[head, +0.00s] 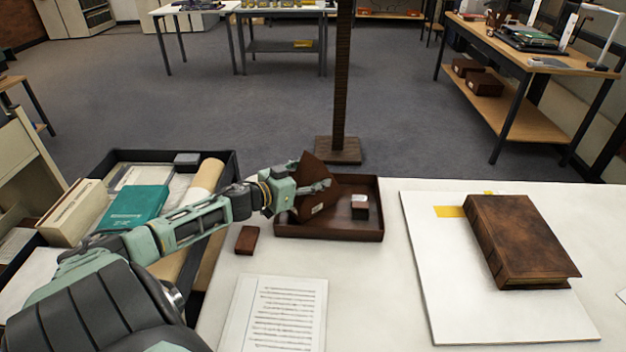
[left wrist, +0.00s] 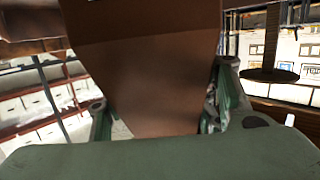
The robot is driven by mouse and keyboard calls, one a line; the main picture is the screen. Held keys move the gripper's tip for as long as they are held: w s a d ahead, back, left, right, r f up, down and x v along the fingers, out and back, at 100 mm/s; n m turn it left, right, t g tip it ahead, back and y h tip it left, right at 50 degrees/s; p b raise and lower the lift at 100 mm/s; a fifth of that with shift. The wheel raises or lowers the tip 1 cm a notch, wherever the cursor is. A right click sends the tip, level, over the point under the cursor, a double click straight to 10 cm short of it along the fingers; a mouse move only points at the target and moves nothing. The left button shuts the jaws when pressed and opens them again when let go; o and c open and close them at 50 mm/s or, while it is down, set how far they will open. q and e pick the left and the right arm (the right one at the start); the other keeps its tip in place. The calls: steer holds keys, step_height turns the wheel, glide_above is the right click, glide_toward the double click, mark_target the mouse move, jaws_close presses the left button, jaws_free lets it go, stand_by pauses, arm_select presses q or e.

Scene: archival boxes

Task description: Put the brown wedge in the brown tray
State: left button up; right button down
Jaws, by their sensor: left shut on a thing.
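The brown wedge (head: 316,187) is a dark brown slanted block with a small pale label. My left gripper (head: 312,188) is shut on it and holds it above the left part of the brown tray (head: 328,232). In the left wrist view the wedge (left wrist: 150,85) fills the middle between the two fingers of the gripper (left wrist: 160,115). The tray is a shallow open box on the white table. Whether the wedge touches the tray is hard to tell. My right gripper is not in view.
A small brown block (head: 360,208) with a label lies in the tray. Another small brown block (head: 247,240) lies left of it on the table. A printed sheet (head: 275,315) lies in front. A brown book (head: 520,240) rests on a white board (head: 440,290). A dark post (head: 340,80) stands behind.

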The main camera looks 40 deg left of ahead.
arm_select(q)
steer(key=shift+f, duration=0.25)
steer(key=shift+f, duration=0.15)
steer(key=o, duration=1.1)
steer(key=shift+o, duration=0.2)
steer(key=shift+s, duration=0.1)
steer(key=p+v, duration=0.1)
steer(key=v, duration=1.1)
steer(key=shift+r, duration=0.25)
